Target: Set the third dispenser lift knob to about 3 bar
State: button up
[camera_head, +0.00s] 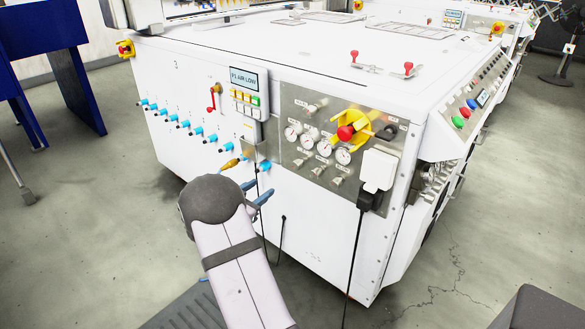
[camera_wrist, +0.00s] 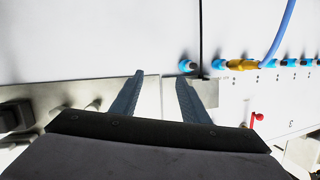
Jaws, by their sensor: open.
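The grey metal control panel (camera_head: 283,104) on the white machine carries a row of round gauges (camera_head: 309,142), with small silver knobs (camera_head: 318,172) below them. One more knob (camera_head: 309,107) sits above. Labels and needle readings are too small to read, so I cannot tell which knob is the third dispenser lift knob. My gripper (camera_head: 257,189) is open and empty, low and left of the knobs. In the wrist view, my gripper (camera_wrist: 158,78) points at the machine face by the panel's edge, with blurred pale knobs (camera_wrist: 95,105) to its left. No contact with a knob shows.
Blue connectors (camera_head: 196,132) and a yellow fitting (camera_head: 231,163) line the left face. A keypad display (camera_head: 244,80) reads "P1 AIR LOW".

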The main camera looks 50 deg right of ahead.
aim_at(294, 166)
jog(key=s+d+r+g+h, duration=0.1)
jog(key=s+r+g+h, duration=0.2)
jog(key=s+r, duration=0.3)
jog(key=shift+d+r+m+g, duration=0.2)
jog(key=shift+d+m+g, duration=0.1)
jog(key=d+b, duration=0.2)
jog(key=d, duration=0.3)
jog(key=shift+d+f, duration=0.1)
jog(key=shift+d, duration=0.2)
jog(key=shift+w+d, duration=0.1)
jog(key=shift+d, duration=0.75)
grip_shut()
